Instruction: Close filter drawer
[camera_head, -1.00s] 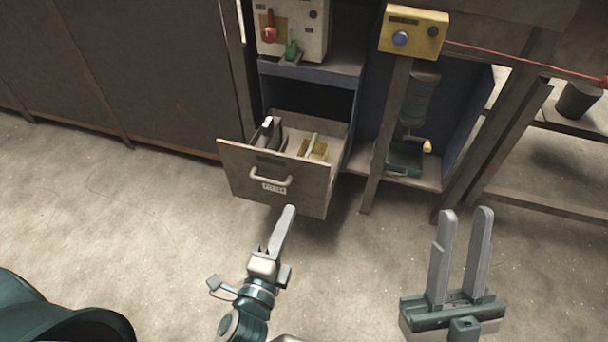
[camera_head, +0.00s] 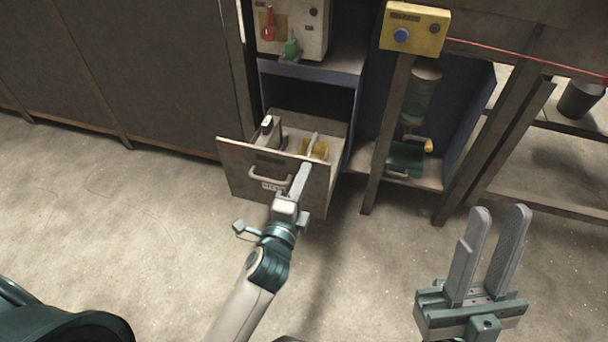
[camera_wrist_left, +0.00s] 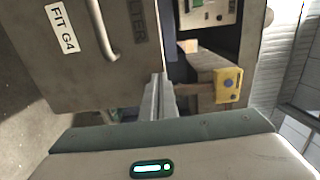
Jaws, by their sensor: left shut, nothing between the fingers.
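The filter drawer (camera_head: 241,175) stands pulled out of the cabinet, with a curved handle and a small label on its front. Inside the drawer are upright dividers and a yellow item (camera_head: 316,148). My left gripper (camera_head: 304,170) is shut and empty, its fingertips in front of the drawer's right part, right of the handle; it also shows in the left wrist view (camera_wrist_left: 158,85). I cannot tell whether it touches. My right gripper (camera_head: 499,222) is open and empty at the lower right.
A yellow button box (camera_head: 414,28) sits on a post (camera_head: 384,150) right of the drawer. The floor (camera_head: 130,220) in front is clear.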

